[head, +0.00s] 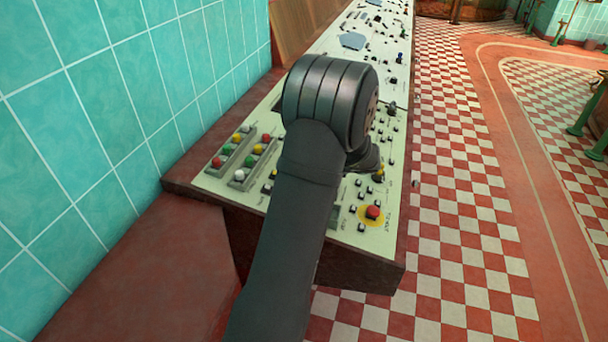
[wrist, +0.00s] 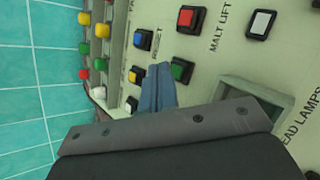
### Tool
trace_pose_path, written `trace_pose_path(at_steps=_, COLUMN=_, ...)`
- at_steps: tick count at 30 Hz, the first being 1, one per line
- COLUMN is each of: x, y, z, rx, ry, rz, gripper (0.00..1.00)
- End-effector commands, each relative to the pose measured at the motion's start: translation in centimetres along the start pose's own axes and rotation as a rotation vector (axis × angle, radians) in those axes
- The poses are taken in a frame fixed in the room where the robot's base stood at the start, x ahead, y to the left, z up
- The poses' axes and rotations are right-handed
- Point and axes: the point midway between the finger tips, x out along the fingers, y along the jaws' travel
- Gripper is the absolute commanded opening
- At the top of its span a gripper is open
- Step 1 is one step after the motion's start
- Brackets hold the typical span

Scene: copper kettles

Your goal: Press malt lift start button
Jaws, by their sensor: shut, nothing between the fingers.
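In the wrist view, the lettering MALT LIFT (wrist: 219,30) runs sideways on the cream control panel (wrist: 216,72). Beside it, on its left, are a square red button (wrist: 186,18) and a square green button (wrist: 182,70), both in black frames. A white square button (wrist: 261,24) is on the lettering's other side. My gripper (wrist: 157,70) has its blue-grey fingers together and empty. In the picture the tips lie just left of the green button, near the word RESET; contact cannot be told. In the head view my arm hides the fingers and these buttons.
A blue button (wrist: 142,39) and a yellow button (wrist: 138,74) are left of the fingertips. Rows of round coloured knobs (head: 228,149) line the panel's left side. A red mushroom button (head: 373,212) on yellow is near its front edge. A teal tiled wall (head: 110,90) bounds the left.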

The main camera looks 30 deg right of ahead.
Motion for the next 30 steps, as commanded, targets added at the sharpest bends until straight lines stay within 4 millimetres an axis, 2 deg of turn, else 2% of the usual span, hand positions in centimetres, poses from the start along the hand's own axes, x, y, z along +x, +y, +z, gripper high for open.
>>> trace_pose_path(at_steps=30, x=0.79, y=-0.59, z=-0.57, rx=0.0, ry=0.0, rz=0.0, gripper=0.0)
